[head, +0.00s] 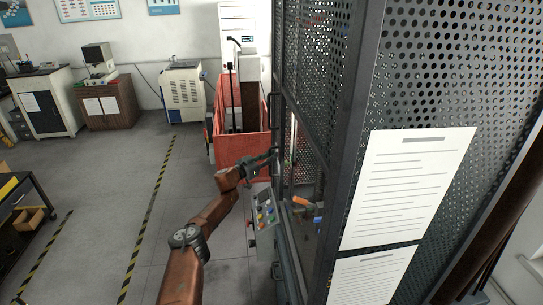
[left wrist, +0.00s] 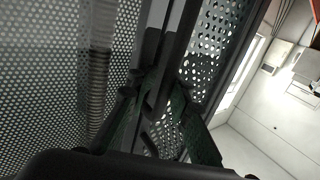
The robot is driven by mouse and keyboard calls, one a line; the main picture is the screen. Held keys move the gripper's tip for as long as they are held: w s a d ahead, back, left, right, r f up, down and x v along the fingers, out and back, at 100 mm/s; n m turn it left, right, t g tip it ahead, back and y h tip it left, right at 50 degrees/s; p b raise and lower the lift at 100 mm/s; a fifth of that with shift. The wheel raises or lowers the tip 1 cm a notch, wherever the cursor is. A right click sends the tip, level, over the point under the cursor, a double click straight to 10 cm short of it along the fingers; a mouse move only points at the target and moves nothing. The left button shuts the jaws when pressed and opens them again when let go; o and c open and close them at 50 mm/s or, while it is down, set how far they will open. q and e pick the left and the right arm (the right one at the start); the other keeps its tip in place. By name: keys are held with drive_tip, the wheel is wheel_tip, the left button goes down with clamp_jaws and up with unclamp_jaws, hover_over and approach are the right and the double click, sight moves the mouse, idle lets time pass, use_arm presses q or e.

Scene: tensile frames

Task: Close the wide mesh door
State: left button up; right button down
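The mesh door (head: 312,85) is a tall perforated panel in a dark frame, seen at a steep angle right of centre in the head view. How far it stands open I cannot tell. My left gripper (head: 274,156) is at the panel's left edge, with the brown arm reaching up from below. In the left wrist view, the greenish fingers of my left gripper (left wrist: 160,95) converge on either side of a dark handle bar (left wrist: 180,45) and appear closed on it. Perforated mesh (left wrist: 60,90) fills the left of that view. My right gripper is not in view.
A control box (head: 264,212) with coloured buttons hangs below my left gripper. A red-walled machine (head: 240,147) stands behind it. Another mesh panel (head: 430,60) with white notices (head: 408,185) fills the right. Open grey floor (head: 95,190) with striped lines lies left.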

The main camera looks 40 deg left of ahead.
use_arm(q)
drive_tip(key=o, duration=0.3)
drive_tip(key=shift+d, duration=0.15)
drive_tip(key=shift+r, duration=0.1)
drive_tip(key=shift+a, duration=0.2)
drive_tip(key=shift+s+a, duration=0.15)
drive_tip(key=shift+s, duration=1.85)
drive_tip(key=shift+s+a, duration=0.15)
drive_tip(key=shift+s, duration=1.85)
drive_tip(key=shift+s+a, duration=0.15)
drive_tip(key=shift+s, duration=1.85)
